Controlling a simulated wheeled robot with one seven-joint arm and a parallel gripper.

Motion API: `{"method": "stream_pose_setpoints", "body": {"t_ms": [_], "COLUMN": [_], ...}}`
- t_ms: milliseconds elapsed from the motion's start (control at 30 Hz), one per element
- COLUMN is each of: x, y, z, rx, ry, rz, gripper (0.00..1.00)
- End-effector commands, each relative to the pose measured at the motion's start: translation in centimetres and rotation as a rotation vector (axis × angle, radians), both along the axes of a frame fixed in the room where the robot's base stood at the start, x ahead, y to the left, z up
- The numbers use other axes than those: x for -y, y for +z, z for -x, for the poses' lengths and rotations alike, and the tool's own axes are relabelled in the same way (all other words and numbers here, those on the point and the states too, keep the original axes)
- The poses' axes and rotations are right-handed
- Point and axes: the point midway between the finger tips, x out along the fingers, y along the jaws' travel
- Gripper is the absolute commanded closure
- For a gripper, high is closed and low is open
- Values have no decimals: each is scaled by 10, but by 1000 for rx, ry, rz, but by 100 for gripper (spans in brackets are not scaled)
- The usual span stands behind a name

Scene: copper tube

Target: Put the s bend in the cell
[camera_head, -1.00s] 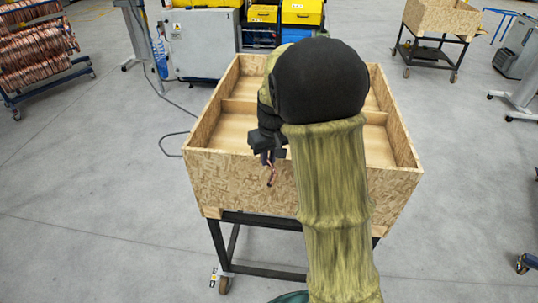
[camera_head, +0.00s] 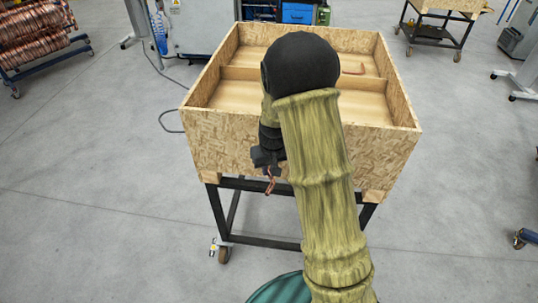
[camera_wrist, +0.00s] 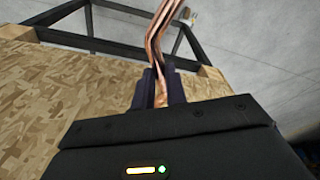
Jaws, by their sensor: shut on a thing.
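The s bend, a bent copper tube (camera_head: 269,186), is held in my gripper (camera_head: 268,168), with part of it hanging below the jaws. In the wrist view the copper tube (camera_wrist: 157,45) stands between the dark fingers (camera_wrist: 159,92) and bends at its far part. My gripper is shut on it, in front of the near wall of the wooden crate (camera_head: 228,146), outside the crate. The crate is split by a divider (camera_head: 238,73) into a front and a back compartment. My arm hides part of its inside.
Another copper piece (camera_head: 354,71) lies in the crate's back right part. The crate stands on a dark wheeled frame (camera_head: 262,241). A rack of copper tubes (camera_head: 38,42) is at the far left, and another wheeled table (camera_head: 437,38) at the back right. Floor around is open.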

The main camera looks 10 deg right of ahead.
Motion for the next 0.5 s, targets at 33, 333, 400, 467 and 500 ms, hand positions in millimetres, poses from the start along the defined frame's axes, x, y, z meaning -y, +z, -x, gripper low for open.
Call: {"method": "stream_pose_setpoints", "body": {"t_ms": [33,333,400,467,500], "x": [1,3,3,3,3], "y": [-30,-144,-155,-159,-160], "z": [5,31,35,36,37], "rx": [-8,-9,-8,-6,-5], "ry": [-13,-99,-109,-114,-116], "rz": [0,7,8,9,10], "gripper": [100,100,100,100,100]}}
